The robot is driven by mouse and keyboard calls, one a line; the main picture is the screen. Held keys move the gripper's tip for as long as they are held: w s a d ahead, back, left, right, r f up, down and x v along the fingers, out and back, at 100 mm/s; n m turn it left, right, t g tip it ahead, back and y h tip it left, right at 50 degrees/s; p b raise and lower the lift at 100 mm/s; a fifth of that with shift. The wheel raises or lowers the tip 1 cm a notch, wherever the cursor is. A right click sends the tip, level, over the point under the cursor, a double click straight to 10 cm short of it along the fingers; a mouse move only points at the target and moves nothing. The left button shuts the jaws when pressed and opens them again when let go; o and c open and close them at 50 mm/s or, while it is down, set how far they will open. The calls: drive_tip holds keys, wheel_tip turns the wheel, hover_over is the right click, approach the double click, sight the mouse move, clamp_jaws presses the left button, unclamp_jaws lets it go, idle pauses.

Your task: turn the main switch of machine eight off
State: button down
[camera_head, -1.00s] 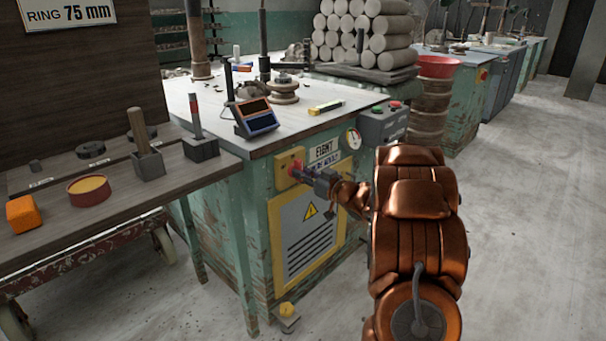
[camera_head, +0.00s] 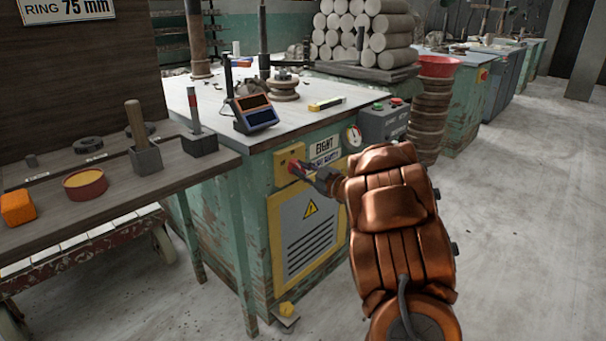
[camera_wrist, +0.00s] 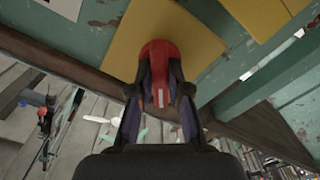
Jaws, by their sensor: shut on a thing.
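Machine eight is the worn green cabinet (camera_head: 228,222) with a sign (camera_head: 324,147) reading EIGHT. Its main switch is a red knob (camera_head: 295,168) on a yellow plate (camera_head: 284,156) at the upper left of the front. My gripper (camera_head: 304,174) reaches it from the right and partly hides it. In the wrist view, the two dark fingers of my gripper (camera_wrist: 160,92) are shut on the sides of the red knob (camera_wrist: 158,55), whose white mark shows between them. The yellow plate (camera_wrist: 195,38) lies slanted relative to the fingers.
A gauge (camera_head: 354,136) and a grey button box (camera_head: 383,122) sit right of the sign. A vented panel with a warning triangle (camera_head: 310,209) is below the switch. A wooden bench (camera_head: 105,208) with tools stands close on the left. The floor at right is clear.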

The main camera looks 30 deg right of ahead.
drive_tip(key=n+b, duration=0.3)
drive_tip(key=n, duration=0.2)
drive_tip(key=n+b, duration=0.3)
drive_tip(key=n, duration=0.2)
drive_tip(key=shift+f+n, duration=0.2)
drive_tip(key=shift+n, duration=0.1)
idle(0.4)
drive_tip(key=c, duration=1.1)
unclamp_jaws()
drive_tip(key=shift+r, duration=0.1)
drive_tip(key=v, duration=1.2)
